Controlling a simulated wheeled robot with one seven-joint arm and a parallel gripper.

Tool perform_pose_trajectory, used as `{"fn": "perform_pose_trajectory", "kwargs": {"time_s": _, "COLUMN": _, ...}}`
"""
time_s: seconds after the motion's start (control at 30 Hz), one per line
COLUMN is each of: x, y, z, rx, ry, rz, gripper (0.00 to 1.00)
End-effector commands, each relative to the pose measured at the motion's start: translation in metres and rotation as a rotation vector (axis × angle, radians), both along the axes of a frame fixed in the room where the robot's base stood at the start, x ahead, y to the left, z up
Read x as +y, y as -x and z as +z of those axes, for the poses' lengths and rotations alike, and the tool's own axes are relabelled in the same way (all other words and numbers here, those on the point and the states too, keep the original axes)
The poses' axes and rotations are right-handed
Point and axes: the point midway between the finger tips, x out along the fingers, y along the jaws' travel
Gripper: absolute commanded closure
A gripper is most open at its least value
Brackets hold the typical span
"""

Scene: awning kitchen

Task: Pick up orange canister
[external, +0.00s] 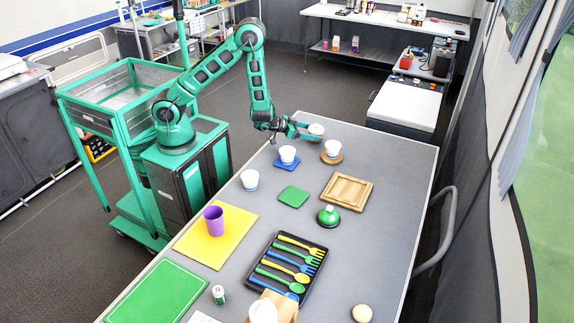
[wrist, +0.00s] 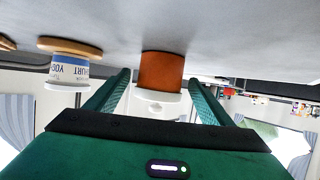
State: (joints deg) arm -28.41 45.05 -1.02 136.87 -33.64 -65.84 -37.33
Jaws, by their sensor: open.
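The orange canister (wrist: 161,70) with a white lid stands on the table, upside down in the wrist view. It appears between the two fingers of my gripper (wrist: 160,82), with visible gaps on both sides. In the external view the canister (external: 316,129) is at the table's far end, just right of my gripper (external: 302,130), partly hidden by it. My gripper is open, low over the table and pointing sideways at the canister. I cannot tell how deep the canister sits between the fingertips.
A white yogurt cup (wrist: 69,70) on a round wooden coaster (wrist: 70,46) stands beside the canister. Another white cup (external: 288,154) is on a blue coaster (external: 286,164). A wooden tray (external: 347,191) and green square (external: 293,197) lie nearer. The table right of the canister is clear.

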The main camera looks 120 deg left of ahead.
Motion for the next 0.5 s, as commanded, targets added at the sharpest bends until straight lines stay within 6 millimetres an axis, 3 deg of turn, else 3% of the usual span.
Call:
{"fn": "perform_pose_trajectory", "kwargs": {"time_s": 0.27, "x": 0.01, "y": -0.011, "z": -0.005, "rx": -0.003, "ry": 0.0, "rz": 0.001, "gripper": 0.25}}
{"fn": "perform_pose_trajectory", "kwargs": {"time_s": 0.5, "x": 0.03, "y": -0.035, "z": -0.017, "rx": -0.002, "ry": -0.001, "rz": 0.001, "gripper": 0.25}}
